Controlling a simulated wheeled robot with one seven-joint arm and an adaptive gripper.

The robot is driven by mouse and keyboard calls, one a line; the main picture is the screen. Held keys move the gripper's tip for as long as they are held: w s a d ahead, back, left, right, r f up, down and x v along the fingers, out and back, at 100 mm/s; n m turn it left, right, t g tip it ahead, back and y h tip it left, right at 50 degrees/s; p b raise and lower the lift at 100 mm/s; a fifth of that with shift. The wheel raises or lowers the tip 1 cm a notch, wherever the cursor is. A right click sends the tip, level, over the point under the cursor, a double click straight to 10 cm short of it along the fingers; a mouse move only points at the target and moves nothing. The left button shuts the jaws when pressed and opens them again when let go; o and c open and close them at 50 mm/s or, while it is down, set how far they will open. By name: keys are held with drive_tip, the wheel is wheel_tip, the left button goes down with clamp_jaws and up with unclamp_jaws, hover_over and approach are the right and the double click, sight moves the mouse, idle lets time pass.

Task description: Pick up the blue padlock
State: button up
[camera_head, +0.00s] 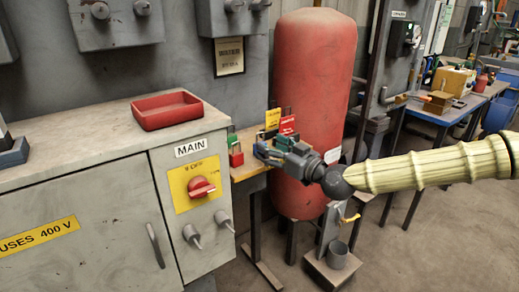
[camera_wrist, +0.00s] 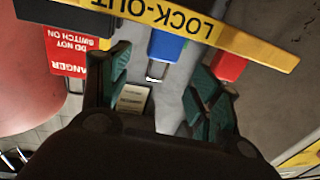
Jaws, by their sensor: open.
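The blue padlock (camera_wrist: 166,45) shows in the wrist view below the yellow lock-out strip, its metal shackle pointing down the picture towards my gripper. My gripper (camera_wrist: 160,66) is open, with one dark teal finger on each side of the padlock's shackle. I cannot tell how far in depth the fingertips are from the padlock. In the head view my gripper (camera_head: 268,150) is over the small wooden bench, beside the red tank. I cannot make out the blue padlock there; my gripper seems to cover it.
A red padlock (camera_wrist: 229,66) sits close by the right finger. A red danger tag (camera_wrist: 66,56) is left of the left finger. The yellow lock-out strip (camera_wrist: 215,30) crosses above. The large red tank (camera_head: 314,90) and grey MAIN cabinet (camera_head: 90,210) flank the bench.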

drive_tip(key=shift+x, duration=2.7)
drive_tip(key=shift+r, duration=0.15)
drive_tip(key=shift+c, duration=0.3)
drive_tip(key=c, duration=1.1)
drive_tip(key=shift+r, duration=1.65)
drive_tip(key=shift+s+r, duration=0.2)
drive_tip(key=shift+s, duration=0.15)
drive_tip(key=s, duration=0.5)
drive_tip(key=s+r, duration=0.1)
drive_tip(key=s, duration=0.9)
drive_tip(key=shift+s+d+r+p, duration=0.15)
drive_tip(key=shift+s+d+p, duration=0.05)
drive_tip(key=shift+d+p, duration=0.15)
